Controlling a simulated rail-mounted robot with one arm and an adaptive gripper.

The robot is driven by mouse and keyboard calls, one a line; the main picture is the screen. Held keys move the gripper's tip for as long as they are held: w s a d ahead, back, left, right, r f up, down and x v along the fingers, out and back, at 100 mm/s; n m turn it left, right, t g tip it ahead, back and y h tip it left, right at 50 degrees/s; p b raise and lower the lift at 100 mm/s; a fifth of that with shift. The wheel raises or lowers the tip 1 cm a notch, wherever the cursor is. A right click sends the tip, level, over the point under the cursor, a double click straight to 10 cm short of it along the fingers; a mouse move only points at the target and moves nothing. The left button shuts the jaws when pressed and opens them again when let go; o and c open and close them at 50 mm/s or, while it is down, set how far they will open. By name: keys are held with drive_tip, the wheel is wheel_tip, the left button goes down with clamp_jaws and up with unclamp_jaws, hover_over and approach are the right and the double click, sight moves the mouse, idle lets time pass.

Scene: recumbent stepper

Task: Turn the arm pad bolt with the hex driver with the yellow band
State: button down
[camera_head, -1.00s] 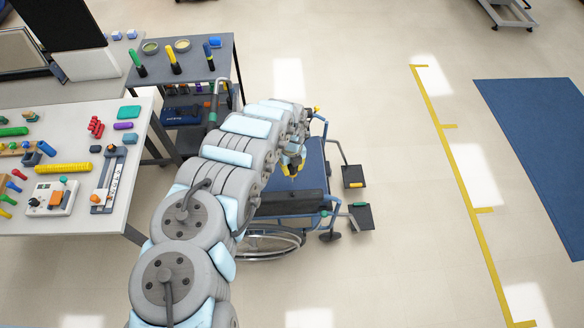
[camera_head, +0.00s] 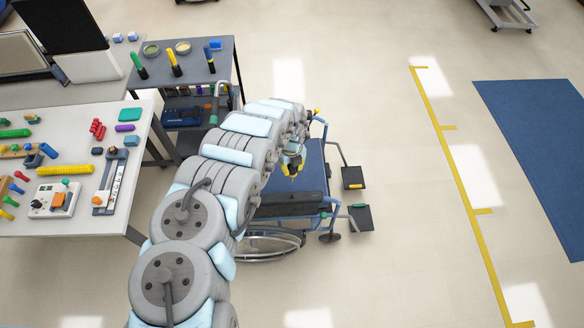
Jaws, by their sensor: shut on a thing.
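My gripper (camera_head: 292,174) is at the end of my arm, over the blue seat (camera_head: 314,155) of a wheelchair. It points down and is shut on a slim tool; yellow shows at the jaws, but the tool is too small and too covered to identify surely. A dark arm pad (camera_head: 285,204) lies along the wheelchair's near side, just below the gripper in the picture. The pad's bolt cannot be made out. I cannot tell whether the tool's tip touches anything. My arm covers the wheelchair's left part.
A grey cart (camera_head: 205,72) holds upright tools with green (camera_head: 136,58), yellow (camera_head: 172,56) and blue (camera_head: 208,51) handles, plus two small bowls. A white table (camera_head: 75,218) with many small items stands at left. Footplates (camera_head: 362,218) jut right. The floor on the right is clear.

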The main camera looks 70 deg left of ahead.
drive_tip(key=shift+r+p, duration=0.9)
drive_tip(key=shift+r, duration=0.3)
idle(0.6)
